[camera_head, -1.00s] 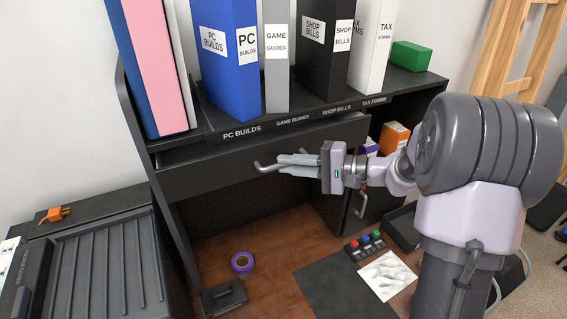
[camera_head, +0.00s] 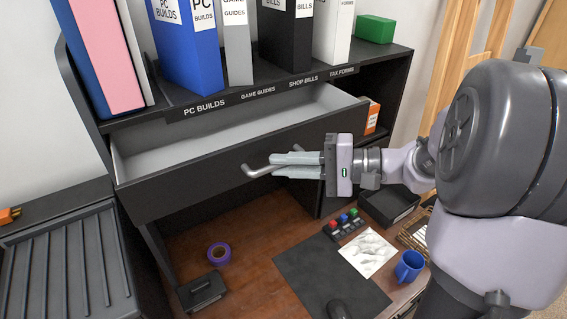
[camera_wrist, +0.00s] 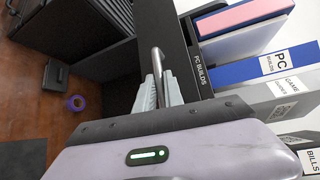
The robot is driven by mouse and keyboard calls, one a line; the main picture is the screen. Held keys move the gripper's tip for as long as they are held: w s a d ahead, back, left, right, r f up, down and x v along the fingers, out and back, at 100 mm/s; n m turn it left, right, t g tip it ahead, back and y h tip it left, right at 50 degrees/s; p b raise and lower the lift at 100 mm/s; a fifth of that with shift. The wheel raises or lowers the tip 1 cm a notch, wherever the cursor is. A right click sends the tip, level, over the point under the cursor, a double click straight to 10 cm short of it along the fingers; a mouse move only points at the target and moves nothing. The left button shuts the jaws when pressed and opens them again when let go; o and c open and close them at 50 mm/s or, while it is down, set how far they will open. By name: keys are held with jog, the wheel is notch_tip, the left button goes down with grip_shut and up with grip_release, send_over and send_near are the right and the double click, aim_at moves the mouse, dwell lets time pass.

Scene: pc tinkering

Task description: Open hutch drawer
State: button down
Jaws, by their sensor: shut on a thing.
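The hutch drawer (camera_head: 200,182) is a wide black drawer under the binder shelf. It stands pulled out, and its pale grey, empty-looking inside shows behind the front. Its metal bar handle (camera_head: 258,171) runs across the middle of the front. My gripper (camera_head: 275,163) reaches in from the right and is shut on the handle. In the wrist view the handle (camera_wrist: 156,62) stands between the two grey fingers (camera_wrist: 158,92). Part of the handle is hidden by the fingers.
Binders labelled PC Builds (camera_head: 188,45) and others stand on the shelf above. On the desk below are purple tape (camera_head: 219,253), a black box (camera_head: 203,291), a dark mat (camera_head: 315,270), a paper sheet (camera_head: 367,251) and a blue mug (camera_head: 409,267). A ribbed black unit (camera_head: 70,270) stands at left.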

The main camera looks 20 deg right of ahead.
jog(key=c, duration=1.5)
grip_release()
jog(key=shift+o, duration=0.2)
jog(key=p+v, duration=0.2)
jog(key=v, duration=1.5)
jog(key=shift+r, duration=0.15)
